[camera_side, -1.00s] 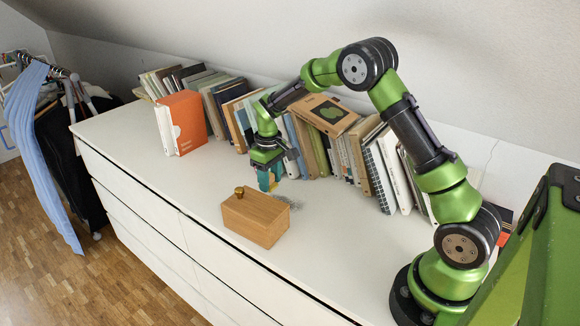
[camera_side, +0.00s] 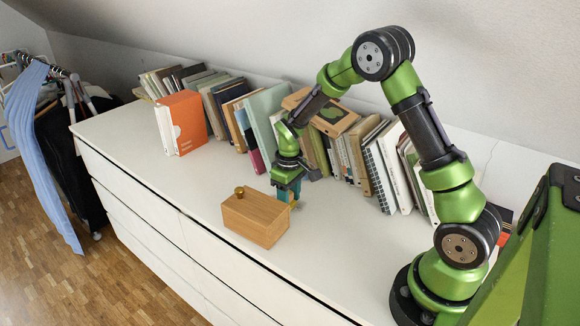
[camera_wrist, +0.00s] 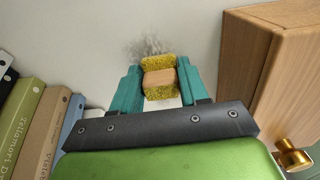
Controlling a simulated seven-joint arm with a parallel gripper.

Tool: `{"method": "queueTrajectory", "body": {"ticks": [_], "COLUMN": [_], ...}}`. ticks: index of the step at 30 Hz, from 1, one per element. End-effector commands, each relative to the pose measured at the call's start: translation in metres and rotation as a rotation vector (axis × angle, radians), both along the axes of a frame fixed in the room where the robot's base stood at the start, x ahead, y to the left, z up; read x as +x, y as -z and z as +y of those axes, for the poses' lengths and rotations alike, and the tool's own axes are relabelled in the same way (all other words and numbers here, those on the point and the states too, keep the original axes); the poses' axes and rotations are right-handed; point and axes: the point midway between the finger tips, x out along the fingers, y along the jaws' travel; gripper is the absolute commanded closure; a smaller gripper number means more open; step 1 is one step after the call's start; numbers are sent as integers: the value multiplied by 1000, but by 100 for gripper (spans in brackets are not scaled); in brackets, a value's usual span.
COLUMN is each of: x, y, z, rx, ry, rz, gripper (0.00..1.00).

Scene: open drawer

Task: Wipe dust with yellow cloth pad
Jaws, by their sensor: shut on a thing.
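My gripper (camera_side: 287,190) is low over the white dresser top, just behind the wooden box. In the wrist view its teal fingers (camera_wrist: 155,85) are shut on the yellow cloth pad (camera_wrist: 158,63), which has a wooden block handle (camera_wrist: 159,84). A grey patch of dust (camera_wrist: 146,46) shows on the white surface at the pad's far edge, partly hidden by the pad. In the side view the pad and dust are mostly hidden by the fingers and box. I cannot tell whether the pad touches the surface.
The wooden box (camera_side: 254,218) with a brass knob stands close beside my gripper; it fills the right of the wrist view (camera_wrist: 268,70). A row of books (camera_side: 352,152) lines the back of the dresser (camera_side: 145,148). The dresser top is clear at the left front.

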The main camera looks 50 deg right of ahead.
Motion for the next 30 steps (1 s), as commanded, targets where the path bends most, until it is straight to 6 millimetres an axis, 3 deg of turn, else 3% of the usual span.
{"method": "queueTrajectory", "body": {"ticks": [16, 30], "x": [-51, -5], "y": [1, 1], "z": [0, 0], "rx": [1, -1], "ry": [1, -3], "rz": [3, 1], "gripper": [85, 85]}}
